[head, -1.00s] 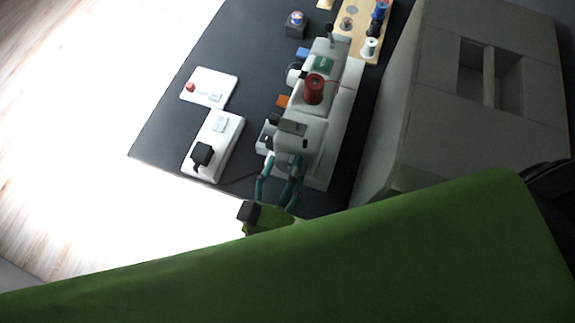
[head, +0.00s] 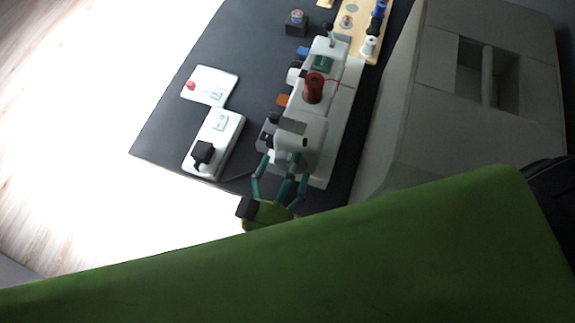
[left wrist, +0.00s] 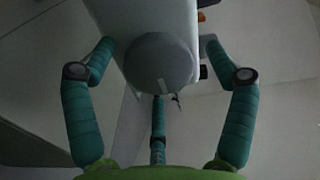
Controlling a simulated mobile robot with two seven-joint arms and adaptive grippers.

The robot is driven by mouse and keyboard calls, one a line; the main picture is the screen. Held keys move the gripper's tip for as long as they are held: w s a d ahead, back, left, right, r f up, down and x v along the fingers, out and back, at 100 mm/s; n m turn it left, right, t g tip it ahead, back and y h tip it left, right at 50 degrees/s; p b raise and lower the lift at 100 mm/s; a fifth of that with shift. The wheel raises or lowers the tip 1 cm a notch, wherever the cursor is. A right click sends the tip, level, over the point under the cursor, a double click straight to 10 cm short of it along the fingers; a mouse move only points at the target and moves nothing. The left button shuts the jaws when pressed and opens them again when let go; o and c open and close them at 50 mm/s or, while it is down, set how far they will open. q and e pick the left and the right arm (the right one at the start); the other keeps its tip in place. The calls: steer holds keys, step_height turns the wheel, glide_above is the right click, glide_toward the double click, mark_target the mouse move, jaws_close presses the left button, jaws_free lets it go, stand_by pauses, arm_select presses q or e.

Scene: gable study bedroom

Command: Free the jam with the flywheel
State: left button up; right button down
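The white sewing machine (head: 326,120) stands on the dark table (head: 170,125), with a red thread spool (head: 313,88) on top. In the left wrist view, its flywheel (left wrist: 158,62) is a round grey disc with a small pale mark near its lower rim. My left gripper (head: 284,160) is at the near end of the machine. Its teal fingers (left wrist: 160,70) are spread around the flywheel, two at the sides and one below, with visible gaps at the sides. Any jam is not visible. My right gripper is not in view.
A white power strip (head: 222,137) with a black plug and a white box (head: 210,86) with a red knob lie left of the machine. A wooden board (head: 345,37) with spools is at the back. Grey furniture (head: 420,125) stands close on the right.

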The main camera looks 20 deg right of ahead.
arm_select(q)
steer(key=shift+f, duration=0.1)
steer(key=v, duration=1.2)
